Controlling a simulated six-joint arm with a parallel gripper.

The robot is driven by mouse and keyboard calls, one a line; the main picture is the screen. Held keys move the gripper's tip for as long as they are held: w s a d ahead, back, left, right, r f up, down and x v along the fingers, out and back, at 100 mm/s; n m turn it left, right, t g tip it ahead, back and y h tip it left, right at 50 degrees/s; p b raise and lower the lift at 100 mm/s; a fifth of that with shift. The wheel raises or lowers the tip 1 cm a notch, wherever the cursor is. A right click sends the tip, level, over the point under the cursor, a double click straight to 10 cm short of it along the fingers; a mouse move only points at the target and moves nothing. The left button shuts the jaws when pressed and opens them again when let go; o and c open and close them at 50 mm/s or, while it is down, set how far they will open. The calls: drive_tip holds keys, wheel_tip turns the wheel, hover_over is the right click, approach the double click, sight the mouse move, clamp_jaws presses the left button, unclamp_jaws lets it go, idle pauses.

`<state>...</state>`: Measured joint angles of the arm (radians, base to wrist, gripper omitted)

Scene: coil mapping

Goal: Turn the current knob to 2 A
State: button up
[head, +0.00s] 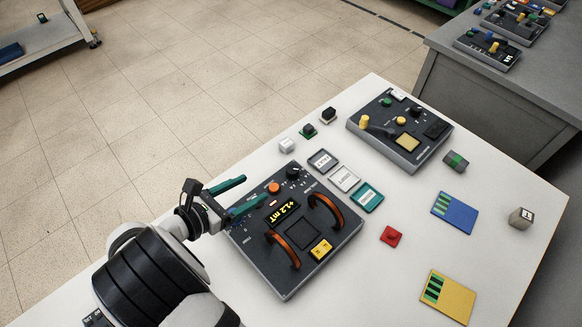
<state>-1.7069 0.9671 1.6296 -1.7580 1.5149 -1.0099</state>
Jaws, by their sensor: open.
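The coil panel (289,282) is a dark box on the white table, with two orange coils (328,208) and a lit yellow display (284,211) that seems to read +1.2 mT upside down. A black knob (292,173) with small white marks around it sits at the panel's far corner. An orange round control (274,187) is just left of it. The labels are too small to read, so I cannot tell the knob's setting. My gripper (255,188), with teal fingers, is open and empty over the panel's left edge, left of the orange control and apart from the black knob.
Small blocks (308,131), a red piece (391,236), a blue card (455,212) and a yellow card (447,297) lie around.

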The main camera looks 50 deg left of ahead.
sight(292, 169)
drive_tip(key=shift+w+d+f, duration=0.1)
drive_tip(key=shift+d, duration=0.2)
drive_tip(key=x, duration=1.5)
drive_tip(key=shift+w+a+f, duration=0.1)
drive_tip(key=shift+f, duration=0.1)
clamp_jaws()
